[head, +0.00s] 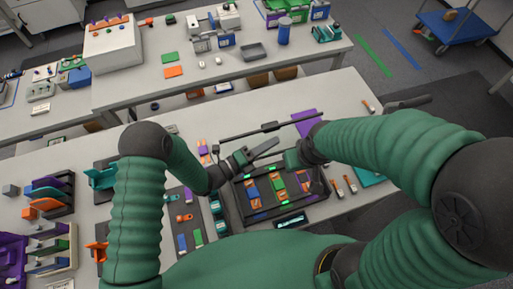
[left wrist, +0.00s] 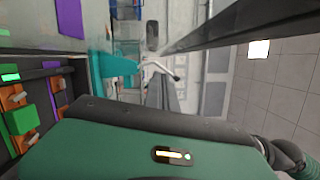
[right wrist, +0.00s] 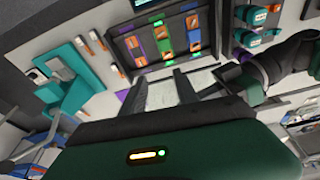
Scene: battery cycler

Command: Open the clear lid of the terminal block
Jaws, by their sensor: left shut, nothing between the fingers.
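The terminal block is probably the black-framed unit (head: 240,204), holding blue, orange and green modules with green lights. It also shows in the right wrist view (right wrist: 122,50) and at the left edge of the left wrist view. A long dark bar (head: 242,132) with a small central grip lies across its far side; it may be the clear lid's edge. The transparent pane itself is hard to make out. My left gripper (head: 272,145) is shut and empty above the block's far side, near the bar. My right gripper (right wrist: 163,88) is open beside the block's far right, its fingers apart and empty.
A purple plate (head: 308,122) lies behind the block. Orange-and-white tools (head: 343,186) lie to its right. Coloured holders (head: 48,195) crowd the table's left. A second bench (head: 215,75) with equipment stands behind. The table's far right has some bare surface.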

